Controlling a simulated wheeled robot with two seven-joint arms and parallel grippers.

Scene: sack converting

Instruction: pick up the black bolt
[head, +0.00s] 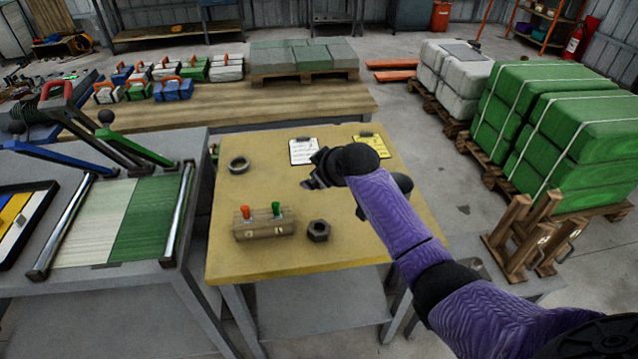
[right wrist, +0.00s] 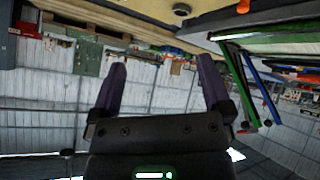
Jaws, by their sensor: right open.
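A dark hexagonal piece (head: 318,230) lies on the yellow-topped table, right of a wooden block with red and green pegs. It looks like a nut with a hole; I see no clear bolt shape, and my arm hides part of the tabletop. My right gripper (head: 312,175) is above the table, beyond the hexagonal piece and apart from it. In the right wrist view my right gripper (right wrist: 162,62) has its two purple fingers spread, with nothing between them. My left gripper is not in view.
On the yellow table (head: 285,258) are the wooden peg block (head: 263,231), a grey ring (head: 238,164), a white clipboard (head: 303,151) and a yellow clipboard (head: 371,145). A bench with a roller frame (head: 178,215) stands left. Bare tabletop lies between the ring and the block.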

